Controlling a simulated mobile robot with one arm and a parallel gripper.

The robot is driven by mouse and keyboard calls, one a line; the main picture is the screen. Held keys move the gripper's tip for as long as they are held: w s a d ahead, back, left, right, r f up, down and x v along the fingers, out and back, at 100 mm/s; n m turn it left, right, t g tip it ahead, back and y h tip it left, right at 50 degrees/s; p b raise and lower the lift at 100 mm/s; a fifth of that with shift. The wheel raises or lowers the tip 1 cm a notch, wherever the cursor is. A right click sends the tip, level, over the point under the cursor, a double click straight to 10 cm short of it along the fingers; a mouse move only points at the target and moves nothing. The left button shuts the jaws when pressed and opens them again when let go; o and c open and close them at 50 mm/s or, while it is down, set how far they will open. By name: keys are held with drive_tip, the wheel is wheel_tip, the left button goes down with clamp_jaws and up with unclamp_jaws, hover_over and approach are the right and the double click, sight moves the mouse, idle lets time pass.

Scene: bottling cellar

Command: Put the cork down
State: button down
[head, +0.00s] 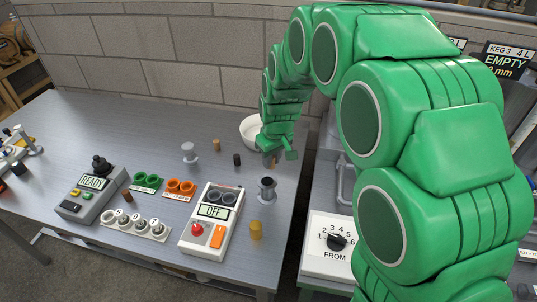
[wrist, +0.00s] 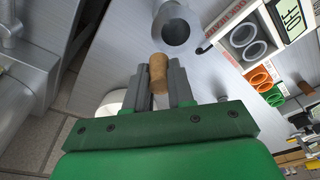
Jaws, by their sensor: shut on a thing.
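My gripper (head: 277,150) is at the back right of the grey metal table, in front of the white bowl. In the wrist view its two grey fingers (wrist: 158,84) are shut on a light brown cork (wrist: 158,68). The cork's upper part sticks out beyond the fingertips, toward a grey metal cup (wrist: 174,32) with a round opening. I cannot tell whether the cork touches the table.
A white bowl (head: 248,130) stands behind my gripper. A dark stopper (head: 237,160), a tan stopper (head: 217,145) and a grey metal piece (head: 189,153) stand to its left. A yellow stopper (head: 256,230) and a white device reading OFF (head: 211,225) are nearer. Bare tabletop lies between them.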

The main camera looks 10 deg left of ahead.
drive_tip(key=shift+s+d+r, duration=0.25)
drive_tip(key=shift+s, duration=0.25)
drive_tip(key=shift+s+d+r, duration=0.25)
drive_tip(key=shift+s, duration=0.25)
drive_tip(key=shift+s+d+r, duration=0.25)
drive_tip(key=shift+s, duration=0.25)
drive_tip(key=w+a, duration=0.3)
drive_tip(key=w, duration=0.6)
drive_tip(key=w+a, duration=0.2)
drive_tip(key=w, duration=0.6)
drive_tip(key=shift+m, duration=0.4)
drive_tip(key=shift+w+a+f, duration=1)
drive_tip(key=shift+w+f, duration=0.4)
drive_tip(key=shift+w, duration=0.65)
drive_tip(key=shift+w+a+f, duration=1)
drive_tip(key=shift+w+f, duration=0.45)
drive_tip(key=shift+w, duration=0.6)
drive_tip(key=shift+w+a+f, duration=1)
drive_tip(key=shift+w+f, duration=0.4)
drive_tip(key=shift+w, duration=0.65)
drive_tip(key=shift+w+f, duration=0.15)
drive_tip(key=shift+a+f, duration=0.1)
drive_tip(key=shift+w+f, duration=0.1)
drive_tip(key=shift+f, duration=1.55)
drive_tip(key=shift+f, duration=0.1)
drive_tip(key=c, duration=1)
unclamp_jaws()
